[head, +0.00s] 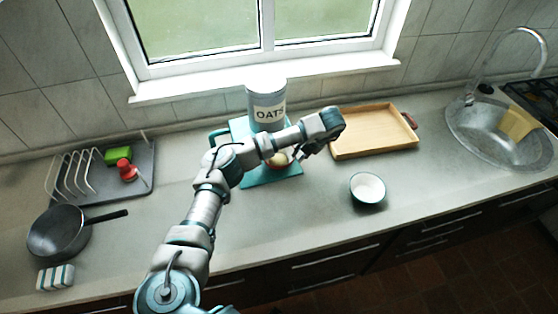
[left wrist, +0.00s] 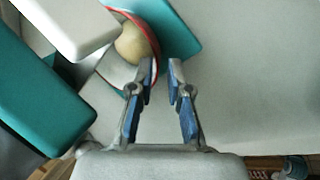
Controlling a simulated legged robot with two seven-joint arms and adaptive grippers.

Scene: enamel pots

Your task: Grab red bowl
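The red-rimmed bowl (head: 273,166) sits on a teal base (head: 262,180) in the head view, partly hidden by my left arm. In the left wrist view the bowl (left wrist: 115,70) is at upper left, its red rim clear, with a round beige thing (left wrist: 132,44) inside. My left gripper (head: 308,153) is at the bowl's right side. In the left wrist view its fingers (left wrist: 163,66) are apart, with the bowl's right rim between them, close to the left finger. I cannot tell whether they touch. My right gripper is not in view.
An oats canister (head: 266,106) stands behind my forearm. A wooden tray (head: 372,150) lies at right, a small white-lined bowl (head: 368,188) in front of it. The sink (head: 480,148) is far right. A pan (head: 58,232), sponge (head: 55,278) and dish rack (head: 84,180) are at left.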

